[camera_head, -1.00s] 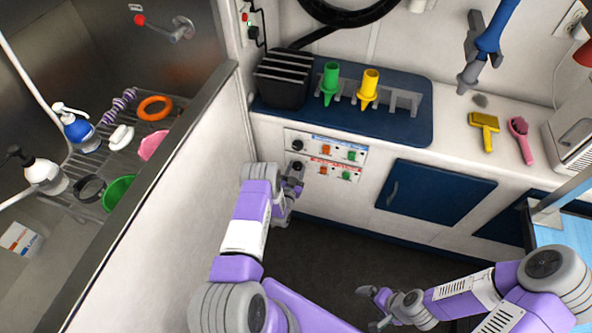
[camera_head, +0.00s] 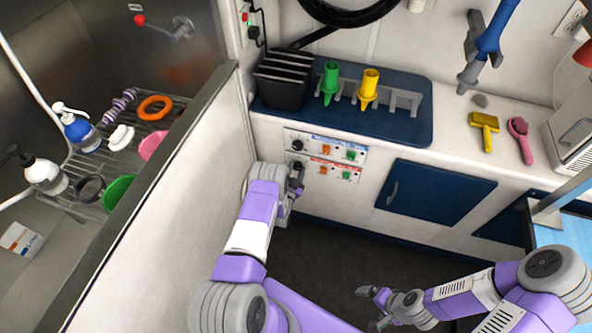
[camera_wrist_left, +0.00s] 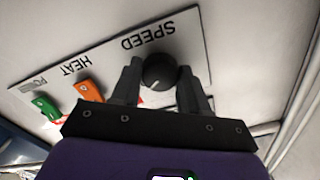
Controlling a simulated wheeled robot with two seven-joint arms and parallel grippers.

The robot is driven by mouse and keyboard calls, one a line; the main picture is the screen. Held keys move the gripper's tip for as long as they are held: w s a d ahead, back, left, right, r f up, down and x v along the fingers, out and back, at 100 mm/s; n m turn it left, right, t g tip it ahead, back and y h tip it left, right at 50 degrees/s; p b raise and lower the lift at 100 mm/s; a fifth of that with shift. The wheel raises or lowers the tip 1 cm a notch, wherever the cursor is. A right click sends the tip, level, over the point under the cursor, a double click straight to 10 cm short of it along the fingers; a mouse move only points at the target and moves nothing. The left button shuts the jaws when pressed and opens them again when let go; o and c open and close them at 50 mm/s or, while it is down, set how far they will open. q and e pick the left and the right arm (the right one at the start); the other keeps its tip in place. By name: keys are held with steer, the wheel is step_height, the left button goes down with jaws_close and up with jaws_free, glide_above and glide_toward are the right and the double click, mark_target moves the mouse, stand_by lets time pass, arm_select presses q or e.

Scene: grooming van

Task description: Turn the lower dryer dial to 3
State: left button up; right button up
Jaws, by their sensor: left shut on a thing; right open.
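The lower dryer panel (camera_head: 332,171) has a red-striped label, an orange switch and a green switch. Its black dial shows in the left wrist view as a round knob (camera_wrist_left: 158,71) with a pale pointer line, under the word SPEED. My left gripper (camera_head: 297,172) is at this dial. In the left wrist view its two fingers (camera_wrist_left: 160,82) are shut on the dial, one on each side. The dial's numbers cannot be read. The upper dial (camera_head: 297,145) on the blue-striped panel is free. My right gripper (camera_head: 372,305) is open and empty, low over the floor.
A white partition wall (camera_head: 190,190) stands close left of my left arm. A blue cabinet door (camera_head: 435,192) is right of the panels. Green (camera_head: 330,82) and yellow (camera_head: 368,88) nozzles stand on the counter above. The dark floor between my arms is clear.

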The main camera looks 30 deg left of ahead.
arm_select(q)
steer(key=shift+s+f, duration=0.1)
steer(key=o, duration=1)
steer(key=shift+o, duration=0.2)
steer(key=p+v, duration=0.2)
steer(key=v, duration=0.5)
steer(key=shift+s+p, duration=0.25)
steer(key=shift+p, duration=0.1)
